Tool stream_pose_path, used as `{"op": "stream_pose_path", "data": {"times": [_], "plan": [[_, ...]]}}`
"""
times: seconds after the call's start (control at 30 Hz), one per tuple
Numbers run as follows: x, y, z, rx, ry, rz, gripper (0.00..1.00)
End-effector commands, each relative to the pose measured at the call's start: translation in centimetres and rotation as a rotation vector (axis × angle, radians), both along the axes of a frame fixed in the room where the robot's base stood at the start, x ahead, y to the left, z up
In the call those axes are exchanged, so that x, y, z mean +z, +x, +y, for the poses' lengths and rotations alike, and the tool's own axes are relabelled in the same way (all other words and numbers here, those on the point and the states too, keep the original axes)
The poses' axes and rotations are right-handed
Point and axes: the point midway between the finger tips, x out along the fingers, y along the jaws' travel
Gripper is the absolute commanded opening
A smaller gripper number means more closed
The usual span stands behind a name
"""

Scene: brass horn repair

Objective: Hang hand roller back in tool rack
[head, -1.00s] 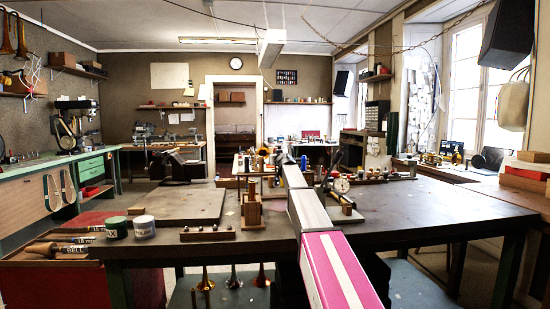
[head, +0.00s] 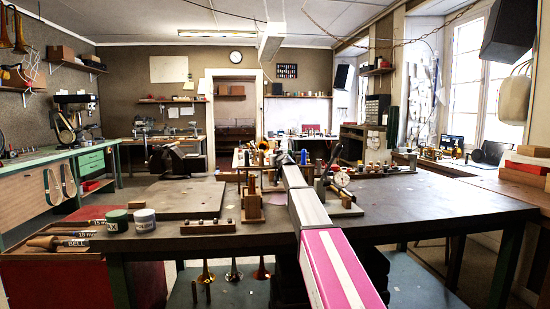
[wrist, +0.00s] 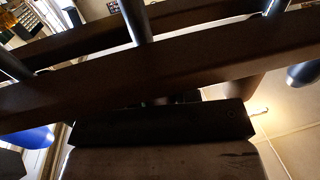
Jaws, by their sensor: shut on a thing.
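The tool rack (wrist: 90,88) fills the upper wrist view as two dark brown bars, with several metal tool shafts (wrist: 135,20) passing through it. In the head view its row of upright tools, with orange and dark handles, stands at the middle of the bench, partly hidden behind my arm. My gripper (wrist: 165,125) shows as a dark block low in the wrist view, close by the rack bars, and is shut. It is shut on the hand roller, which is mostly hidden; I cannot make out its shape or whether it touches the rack.
A blue handle (wrist: 28,138) and a grey-blue handle (wrist: 303,74) flank my gripper. On the bench (head: 440,208), a dial gauge (head: 341,179) stands right of my arm and a wooden stand (head: 252,205) left. The bench's right front is clear.

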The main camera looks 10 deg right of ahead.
Motion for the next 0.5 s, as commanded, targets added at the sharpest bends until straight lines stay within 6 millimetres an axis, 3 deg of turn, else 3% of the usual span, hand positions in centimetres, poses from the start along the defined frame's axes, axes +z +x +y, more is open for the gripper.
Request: {"op": "stream_pose_path", "data": {"times": [0.23,0.27,0.33,0.5], "plan": [[-0.74,-0.01,-0.02,-0.001,0.000,-0.001,0.01],[-0.72,-0.01,-0.02,-0.001,0.000,-0.001,0.35],[-0.70,-0.01,-0.01,-0.001,0.000,-0.001,0.58],[-0.72,-0.01,-0.01,-0.001,0.000,0.000,0.59]]}}
